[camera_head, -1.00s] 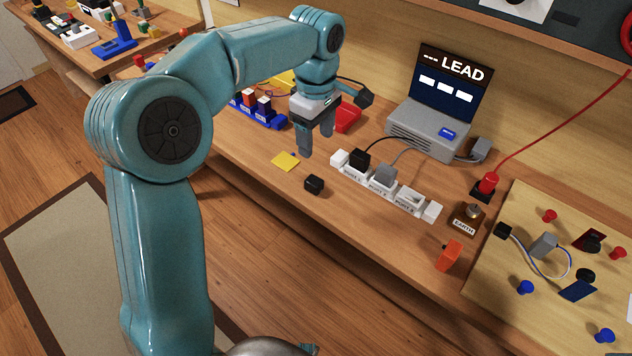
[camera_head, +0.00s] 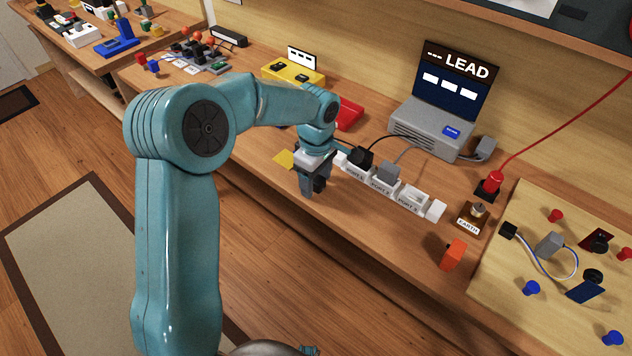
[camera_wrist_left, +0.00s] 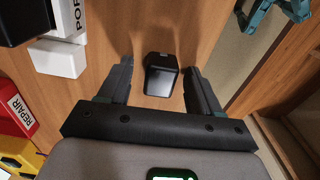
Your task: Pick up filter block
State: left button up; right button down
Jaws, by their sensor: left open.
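A small black block (camera_wrist_left: 161,78), which looks like the filter block, lies on the wooden bench. In the wrist view it sits between the two open fingers of my left gripper (camera_wrist_left: 160,68), with a gap on each side. In the head view my left gripper (camera_head: 314,186) points down over the block's place at the bench's front edge. The block is mostly hidden there behind the near finger. The fingers are not closed on it. My right gripper is not in view.
A white port strip (camera_head: 395,194) with plugs stands just right of the gripper. Behind are a grey device with a LEAD screen (camera_head: 432,127) and a red tray (camera_head: 349,115). An orange block (camera_head: 453,255) stands farther right.

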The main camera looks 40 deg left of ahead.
pick_arm(q)
jog(key=c, duration=1)
jog(key=shift+c, duration=0.2)
jog(key=shift+r, duration=0.15)
